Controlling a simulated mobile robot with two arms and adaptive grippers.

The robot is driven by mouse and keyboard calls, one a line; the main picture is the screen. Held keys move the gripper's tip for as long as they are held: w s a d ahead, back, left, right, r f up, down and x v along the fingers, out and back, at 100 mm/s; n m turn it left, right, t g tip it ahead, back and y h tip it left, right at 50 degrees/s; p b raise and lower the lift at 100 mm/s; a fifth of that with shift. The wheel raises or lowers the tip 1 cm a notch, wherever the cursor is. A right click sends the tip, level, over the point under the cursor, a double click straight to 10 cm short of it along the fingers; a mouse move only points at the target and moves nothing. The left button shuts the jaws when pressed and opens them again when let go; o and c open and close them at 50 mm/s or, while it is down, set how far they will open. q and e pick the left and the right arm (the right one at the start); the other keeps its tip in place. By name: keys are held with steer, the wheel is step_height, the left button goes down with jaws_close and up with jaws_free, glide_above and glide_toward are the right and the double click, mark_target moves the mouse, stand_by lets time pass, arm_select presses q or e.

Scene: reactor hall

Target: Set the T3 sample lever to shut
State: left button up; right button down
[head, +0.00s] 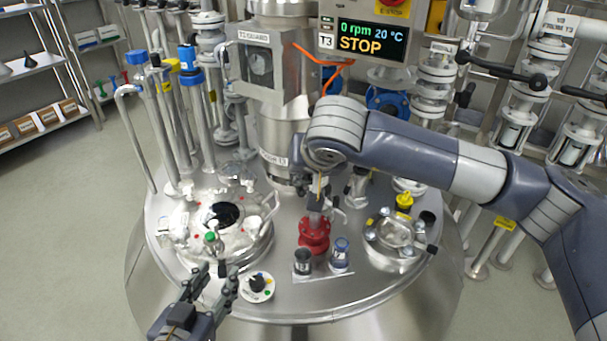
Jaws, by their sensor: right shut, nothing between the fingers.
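The T3 reactor lid (200,290) fills the middle of the head view. A red flanged fitting (314,238) stands on it, with its top partly hidden by my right gripper (316,207). That gripper points down at the fitting and is shut and empty; I cannot tell whether it touches it. No sample lever can be clearly picked out, nor its position. A black knob (257,283) sits on a round white dial at the lid's front edge. My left gripper (219,270) is left of this dial, its fingers apart and empty.
Two small glass vessels, one dark (303,262) and one bluish (340,250), stand beside the red fitting. An open-looking port (222,214) is at left, a clamped sight glass (396,232) at right. Pipes rise behind. The display (372,38) reads STOP, 0 rpm, 20 °C.

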arm_select(q)
steer(key=s+r+t+h+b, duration=0.2)
steer(key=r+t, duration=0.3)
steer(key=r, duration=0.4)
steer(key=s+d+r+t+h+b, duration=0.1)
steer(key=s+r+t+h+b, duration=0.1)
steer(key=r+t, duration=0.4)
steer(key=shift+s+d+r+t, duration=0.25)
steer(key=shift+d+r+t, duration=0.05)
steer(key=shift+r, duration=1.8)
arm_select(e)
steer(key=shift+s+d+f, duration=0.1)
steer(key=shift+s+f, duration=0.4)
steer(key=shift+f, duration=0.3)
steer(key=shift+s+d+f, duration=0.1)
steer(key=shift+s+f, duration=0.35)
steer(key=shift+f, duration=0.35)
